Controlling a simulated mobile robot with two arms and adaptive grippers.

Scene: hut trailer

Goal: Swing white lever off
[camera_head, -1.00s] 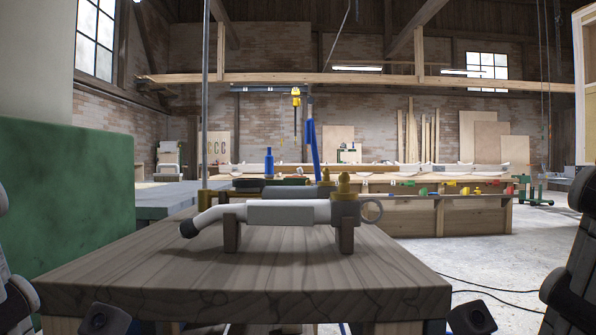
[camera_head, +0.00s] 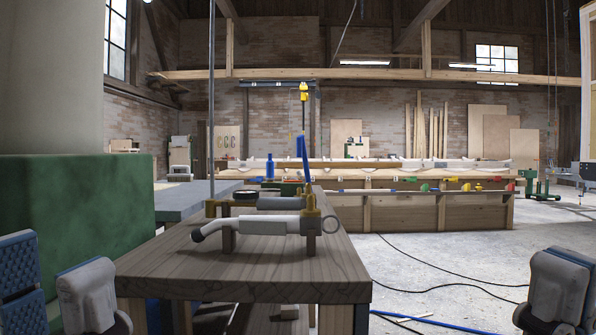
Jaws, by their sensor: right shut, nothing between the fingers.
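A white cylinder (camera_head: 265,227) lies level in a fitting on the wooden table (camera_head: 255,265), in the head view left of centre. A bent white lever arm with a black tip (camera_head: 198,236) sticks out at its left end. Wooden supports hold the fitting. A brass part and a metal ring (camera_head: 330,224) are at its right end. My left gripper (camera_head: 52,278) is open at the lower left, its fingers apart. My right gripper (camera_head: 560,288) is shut and empty at the lower right. Both are well apart from the fitting, and their lower parts are cut off.
A long wooden workbench (camera_head: 440,205) crosses the back. Black cables and a blue hose (camera_head: 430,321) lie on the open concrete floor at right.

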